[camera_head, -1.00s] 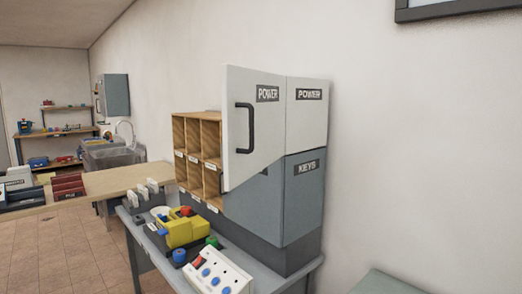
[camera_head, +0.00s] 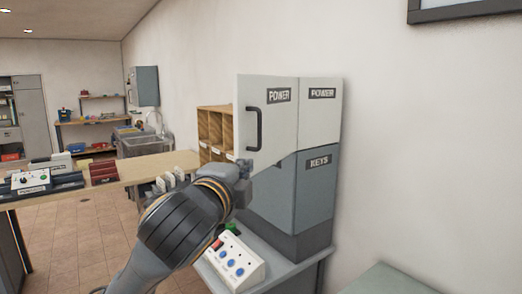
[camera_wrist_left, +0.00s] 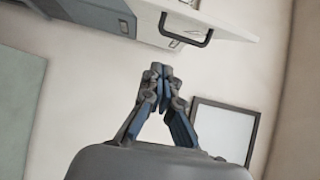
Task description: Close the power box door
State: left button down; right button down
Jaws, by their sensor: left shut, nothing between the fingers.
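The white power box door (camera_head: 280,125) stands open, labelled POWER, with a black handle (camera_head: 254,129) near its left edge. It meets the white power box (camera_head: 320,125) at the right, above the grey KEYS box (camera_head: 317,190). My left gripper (camera_head: 244,170) is just below the door's lower left part and hides some of what is behind it. In the left wrist view, the fingertips (camera_wrist_left: 161,72) are together and empty. The door (camera_wrist_left: 235,28) and its dark handle (camera_wrist_left: 186,30) show above them, with a visible gap in the picture. My right gripper is not in view.
A wooden pigeonhole shelf (camera_head: 215,130) stands behind the door. A white panel with buttons (camera_head: 236,259) lies on the grey table below. A wooden counter (camera_head: 120,182) is to the left. A framed board (camera_head: 465,10) hangs on the wall at right.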

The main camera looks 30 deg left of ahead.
aim_at(249, 147)
pick_arm(q)
jog(key=w+a+p, duration=0.2)
jog(key=w+p, duration=0.1)
jog(key=w+a+p, duration=0.2)
jog(key=w+p, duration=0.1)
jog(key=w+a+p, duration=0.2)
jog(key=w+p, duration=0.1)
jog(key=p, duration=0.1)
jog(key=shift+w+a, duration=0.15)
jog(key=shift+w, duration=0.25)
jog(key=shift+s+a, duration=0.2)
jog(key=shift+a, duration=0.3)
jog(key=shift+w+d, duration=0.15)
jog(key=shift+w, duration=0.05)
